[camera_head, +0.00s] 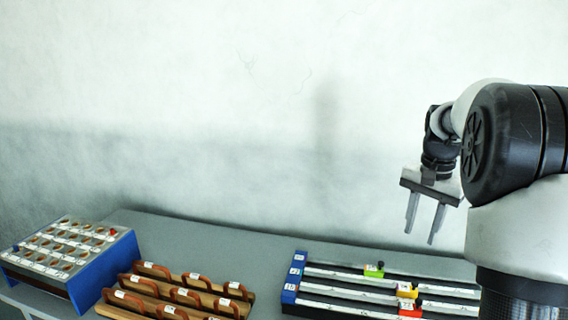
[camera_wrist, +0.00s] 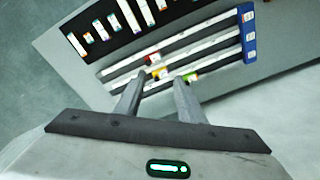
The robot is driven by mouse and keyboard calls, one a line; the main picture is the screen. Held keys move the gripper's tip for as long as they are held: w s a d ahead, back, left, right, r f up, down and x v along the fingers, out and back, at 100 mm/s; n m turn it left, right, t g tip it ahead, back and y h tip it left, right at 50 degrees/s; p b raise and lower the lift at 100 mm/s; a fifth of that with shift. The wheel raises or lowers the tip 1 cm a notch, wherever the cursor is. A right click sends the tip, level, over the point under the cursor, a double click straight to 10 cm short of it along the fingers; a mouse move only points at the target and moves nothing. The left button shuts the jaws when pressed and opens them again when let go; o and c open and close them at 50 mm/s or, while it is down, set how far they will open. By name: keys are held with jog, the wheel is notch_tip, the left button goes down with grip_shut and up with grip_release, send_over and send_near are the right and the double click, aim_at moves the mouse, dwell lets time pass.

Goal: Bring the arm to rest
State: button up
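My gripper (camera_head: 425,222) hangs from my arm above the back right of the table, pointing down. Its two fingers are apart with nothing between them. In the wrist view the gripper (camera_wrist: 157,90) also shows its fingers spread, over the table's edge near the slider rails. No held object shows in either view.
Slider rails (camera_head: 345,289) with blue ends and coloured blocks lie on the grey table (camera_head: 185,228) below my gripper. Wooden boards with handles (camera_head: 150,285) stand in the middle. A blue-sided box with labelled slots (camera_head: 100,275) is at the left. A pale wall stands behind.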

jog(key=s+a+r+n+t+p, duration=0.2)
jog(key=s+a+r+n, duration=0.3)
jog(key=s+a+r, duration=0.65)
jog(key=s+a+f+n+t+p, duration=0.1)
jog(key=s+a+f+n, duration=0.1)
jog(key=s+a, duration=0.2)
jog(key=s+a+f+n+t, duration=0.1)
jog(key=s+a, duration=0.3)
jog(key=s, duration=0.5)
jog(key=shift+s+a+f+n+p, duration=0.25)
jog(key=shift+s+f+n+p, duration=0.15)
jog(key=shift+f+n, duration=0.5)
